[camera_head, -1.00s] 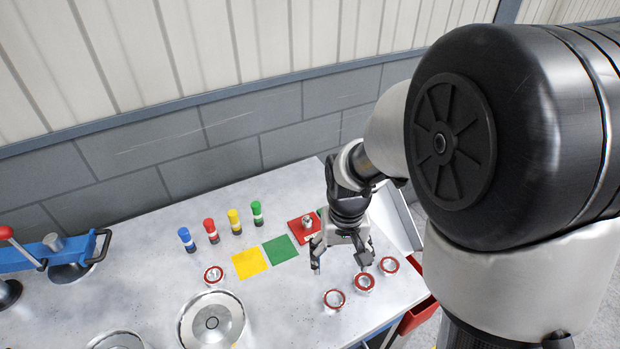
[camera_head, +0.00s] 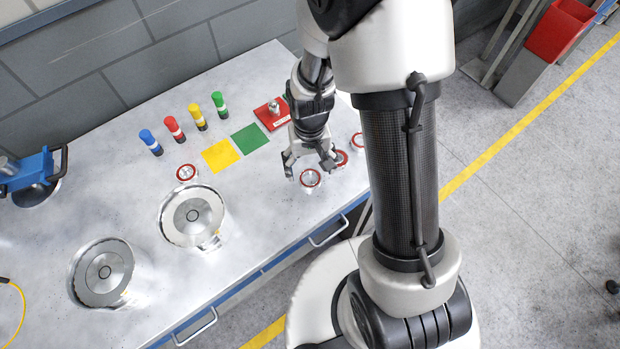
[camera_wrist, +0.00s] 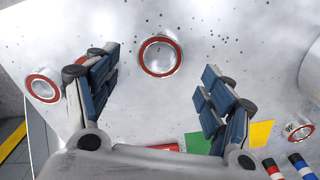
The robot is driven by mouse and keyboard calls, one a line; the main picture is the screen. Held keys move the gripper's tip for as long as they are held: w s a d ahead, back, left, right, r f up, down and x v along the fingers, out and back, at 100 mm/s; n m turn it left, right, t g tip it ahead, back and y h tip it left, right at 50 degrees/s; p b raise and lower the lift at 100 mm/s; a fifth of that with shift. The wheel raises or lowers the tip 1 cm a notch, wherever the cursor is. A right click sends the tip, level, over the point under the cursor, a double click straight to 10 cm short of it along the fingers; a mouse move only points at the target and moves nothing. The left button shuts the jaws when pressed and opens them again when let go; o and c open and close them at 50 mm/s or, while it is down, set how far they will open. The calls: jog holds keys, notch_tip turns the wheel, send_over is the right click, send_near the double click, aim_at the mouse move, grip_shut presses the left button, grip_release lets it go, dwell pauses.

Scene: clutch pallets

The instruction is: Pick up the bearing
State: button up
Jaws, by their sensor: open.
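Several bearings, silver rings with red rims, lie on the metal table. One bearing (camera_head: 311,179) is just in front of my gripper (camera_head: 311,166) in the head view. A second bearing (camera_head: 342,158) is partly hidden beside the right finger, and a third (camera_head: 358,141) is partly hidden by my arm. Another bearing (camera_head: 186,172) lies apart to the left. In the wrist view, a bearing (camera_wrist: 160,56) sits just beyond the gap between the open, empty fingers of my gripper (camera_wrist: 162,72). Other bearings lie at the left (camera_wrist: 42,89) and right (camera_wrist: 299,131).
Several coloured cylinders (camera_head: 174,128) stand at the back. Two large round metal parts (camera_head: 192,215) (camera_head: 103,271) are at the left. Bare table surrounds the front bearing.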

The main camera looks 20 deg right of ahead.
aim_at(310, 181)
notch_tip(310, 181, down, 5)
jog(key=shift+r+b, duration=0.2)
jog(key=shift+b, duration=0.45)
jog(key=shift+c, duration=0.6)
jog(key=c, duration=1.2)
jog(key=shift+r, duration=0.15)
